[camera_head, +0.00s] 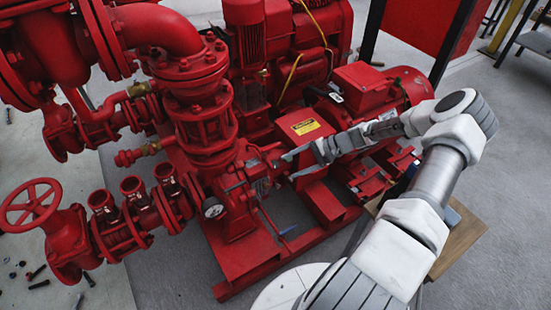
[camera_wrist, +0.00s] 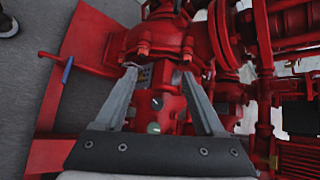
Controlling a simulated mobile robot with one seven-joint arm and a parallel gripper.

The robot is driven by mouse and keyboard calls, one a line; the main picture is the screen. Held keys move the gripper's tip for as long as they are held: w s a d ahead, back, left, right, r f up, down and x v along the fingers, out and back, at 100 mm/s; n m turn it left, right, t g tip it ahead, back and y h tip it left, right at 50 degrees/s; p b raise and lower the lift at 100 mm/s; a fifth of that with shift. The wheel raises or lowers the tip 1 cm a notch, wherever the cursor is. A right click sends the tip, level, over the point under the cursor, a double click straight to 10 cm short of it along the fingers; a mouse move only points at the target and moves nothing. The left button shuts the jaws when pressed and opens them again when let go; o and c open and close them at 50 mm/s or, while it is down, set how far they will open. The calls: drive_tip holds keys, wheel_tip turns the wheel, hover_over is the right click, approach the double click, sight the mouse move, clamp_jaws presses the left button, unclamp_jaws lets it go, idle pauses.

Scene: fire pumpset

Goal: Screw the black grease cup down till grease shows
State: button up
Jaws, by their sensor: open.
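My gripper (camera_head: 288,166) reaches in from the right toward the red pump housing, beside the shaft area. In the wrist view my gripper (camera_wrist: 157,74) has its two grey fingers apart, with no object held between them. A small black cap (camera_wrist: 156,103), probably the grease cup, sits on the red pump body between the fingers, nearer the palm than the tips. A small pale green cap (camera_wrist: 153,128) lies closer to the palm. Neither cap can be made out in the head view, and no grease can be made out.
Red pump casing and flanges (camera_head: 200,120) crowd the left. A red valve wheel (camera_head: 30,205) stands at far left. Loose bolts (camera_head: 38,272) lie on the floor.

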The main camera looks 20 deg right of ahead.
drive_tip(key=w+d+f+t+h, duration=0.15)
drive_tip(key=w+d, duration=0.25)
drive_tip(key=d, duration=0.5)
drive_tip(key=b, duration=0.4)
approach(276, 164)
drive_tip(key=shift+h, duration=0.45)
drive_tip(key=x, duration=1)
drive_tip(key=shift+a+r, duration=0.2)
drive_tip(key=shift+a, duration=0.15)
drive_tip(key=shift+c, duration=0.3)
drive_tip(key=shift+s, duration=0.1)
clamp_jaws()
